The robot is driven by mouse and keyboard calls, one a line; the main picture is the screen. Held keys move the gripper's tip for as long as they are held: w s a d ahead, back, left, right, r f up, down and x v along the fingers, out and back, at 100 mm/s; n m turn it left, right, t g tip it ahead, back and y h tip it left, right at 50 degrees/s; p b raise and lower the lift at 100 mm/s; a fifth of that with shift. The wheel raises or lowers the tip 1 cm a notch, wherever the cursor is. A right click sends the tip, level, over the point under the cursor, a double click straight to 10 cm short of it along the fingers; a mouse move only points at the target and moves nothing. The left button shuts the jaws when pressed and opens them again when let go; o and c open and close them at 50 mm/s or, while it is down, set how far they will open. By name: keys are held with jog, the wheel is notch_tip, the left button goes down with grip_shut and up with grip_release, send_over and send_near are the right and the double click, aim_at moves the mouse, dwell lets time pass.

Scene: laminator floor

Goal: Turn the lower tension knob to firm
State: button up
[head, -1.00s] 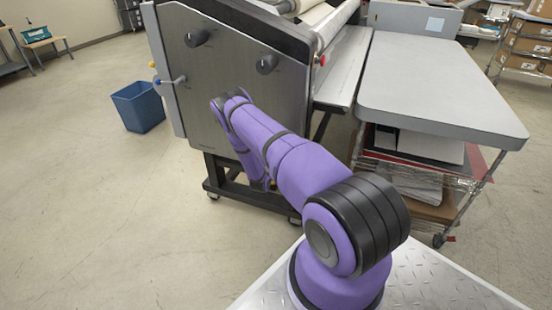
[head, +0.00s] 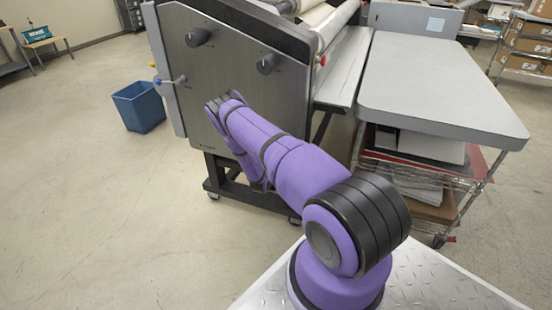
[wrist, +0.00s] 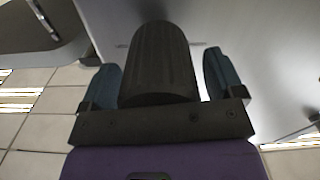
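In the wrist view a dark, ribbed, cylindrical knob (wrist: 158,65) sticks out from a grey panel (wrist: 235,25), between the two blue-green fingers of my gripper (wrist: 163,68). The fingers stand open on either side of it. A gap shows at the right finger; at the left finger I cannot tell whether it touches. In the head view my arm hides the gripper and this knob. Two other dark knobs show on the laminator's side panel (head: 235,95), one upper left (head: 198,37) and one farther right (head: 267,63), with no gripper at them. I cannot read any setting.
A blue-handled lever (head: 170,80) juts from the panel's left edge, near a blue bin (head: 138,107) on the floor. A grey table (head: 435,85) over a loaded wire shelf stands to the right. Open floor (head: 80,210) lies to the left.

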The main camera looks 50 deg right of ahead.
jog(key=shift+r, duration=0.1)
jog(key=v, duration=1)
jog(key=shift+s+a, duration=0.2)
jog(key=shift+a, duration=0.1)
